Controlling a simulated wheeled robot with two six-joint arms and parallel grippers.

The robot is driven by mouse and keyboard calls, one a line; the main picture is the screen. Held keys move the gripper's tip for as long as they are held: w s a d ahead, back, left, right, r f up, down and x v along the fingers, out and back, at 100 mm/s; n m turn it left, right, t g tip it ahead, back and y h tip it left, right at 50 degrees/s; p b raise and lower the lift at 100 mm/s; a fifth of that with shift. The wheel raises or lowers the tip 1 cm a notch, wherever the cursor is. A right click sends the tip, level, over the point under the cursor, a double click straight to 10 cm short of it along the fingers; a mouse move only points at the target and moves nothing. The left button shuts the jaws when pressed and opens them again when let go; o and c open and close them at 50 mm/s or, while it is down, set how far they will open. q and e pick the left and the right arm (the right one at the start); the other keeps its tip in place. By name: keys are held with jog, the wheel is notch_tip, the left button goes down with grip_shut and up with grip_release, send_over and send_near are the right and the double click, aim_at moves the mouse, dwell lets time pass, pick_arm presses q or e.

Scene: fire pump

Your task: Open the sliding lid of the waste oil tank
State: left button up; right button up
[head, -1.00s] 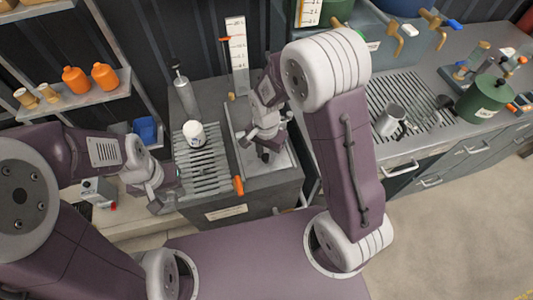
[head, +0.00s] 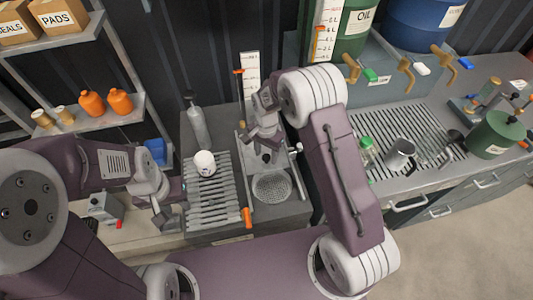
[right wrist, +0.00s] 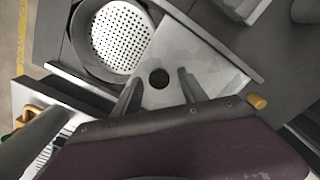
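The waste oil tank (head: 218,223) is the dark grey cabinet in front of me, with a slatted drain on its left. Its sliding lid (head: 247,160) is a pale metal plate with a small dark knob or hole. The lid sits toward the back, and a round perforated strainer (head: 272,187) is uncovered in front of it. The strainer also shows in the right wrist view (right wrist: 122,38), beside the lid (right wrist: 200,65). My right gripper (right wrist: 159,95) is open, its fingers apart on either side of the dark spot. My left gripper (head: 168,216) hangs left of the tank; its fingers are unclear.
A white container (head: 204,163) stands on the slats, with a grey bottle (head: 197,124) behind. An orange handle (head: 247,217) is at the front edge. A counter with a metal cup (head: 399,153) and a green can (head: 495,134) lies right. A shelf with orange bottles (head: 120,101) is left.

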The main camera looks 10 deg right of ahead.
jog(key=shift+w, duration=0.1)
notch_tip(320, 180, up, 9)
dwell(0.5)
dwell(0.3)
notch_tip(320, 180, up, 4)
jog(key=d, duration=0.3)
jog(key=s+d+f+n, duration=0.1)
jog(key=s+n, duration=0.1)
jog(key=s, duration=0.4)
jog(key=s+d+f+n, duration=0.2)
jog(key=s+n, duration=0.1)
jog(key=s, duration=0.2)
jog(key=s+d+f+n+t, duration=0.1)
jog(key=s+n, duration=0.2)
jog(key=s, duration=0.3)
jog(key=shift+s+d+f, duration=0.3)
jog(key=shift+s+d, duration=0.05)
